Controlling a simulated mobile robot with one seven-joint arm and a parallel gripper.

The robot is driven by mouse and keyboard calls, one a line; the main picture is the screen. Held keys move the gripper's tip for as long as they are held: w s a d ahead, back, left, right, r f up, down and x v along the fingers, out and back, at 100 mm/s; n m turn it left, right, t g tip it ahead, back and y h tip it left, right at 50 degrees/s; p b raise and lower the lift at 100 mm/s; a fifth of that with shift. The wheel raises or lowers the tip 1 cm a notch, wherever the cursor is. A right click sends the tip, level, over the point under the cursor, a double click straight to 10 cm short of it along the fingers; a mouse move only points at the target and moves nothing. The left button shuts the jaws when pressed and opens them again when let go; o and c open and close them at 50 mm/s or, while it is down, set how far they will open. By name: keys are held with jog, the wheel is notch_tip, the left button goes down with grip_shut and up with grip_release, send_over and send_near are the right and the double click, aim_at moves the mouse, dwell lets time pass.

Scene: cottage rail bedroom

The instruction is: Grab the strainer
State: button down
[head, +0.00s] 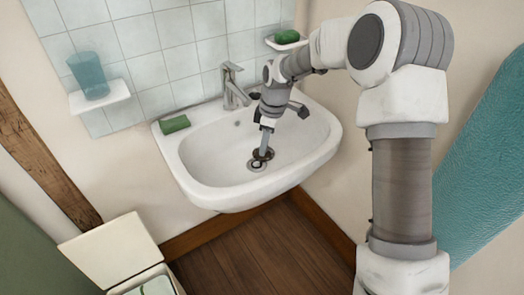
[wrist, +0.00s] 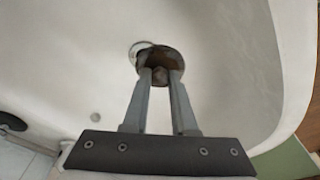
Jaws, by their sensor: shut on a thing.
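The strainer (head: 264,154) is a small dark, round piece low in the white sink basin, at the drain (head: 256,165). In the wrist view the strainer (wrist: 161,62) is a brown disc with a knob in the middle. My gripper (head: 262,150) reaches down into the basin from above. In the wrist view its two grey fingers (wrist: 160,78) are shut on the strainer's knob. The strainer partly covers the bright drain ring (wrist: 137,47), offset from it. I cannot tell how far the strainer is above the drain.
The white sink (head: 205,160) surrounds my gripper with its walls and rim. A chrome faucet (head: 232,85) stands at the back. A green bar (head: 174,124) lies on the left rim. A teal cup (head: 90,75) is on a wall shelf. An open bin (head: 115,250) stands at lower left.

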notch_tip(320, 180, up, 8)
jog(key=shift+p, duration=0.85)
jog(key=shift+r+p, duration=1.45)
jog(key=shift+r, duration=0.05)
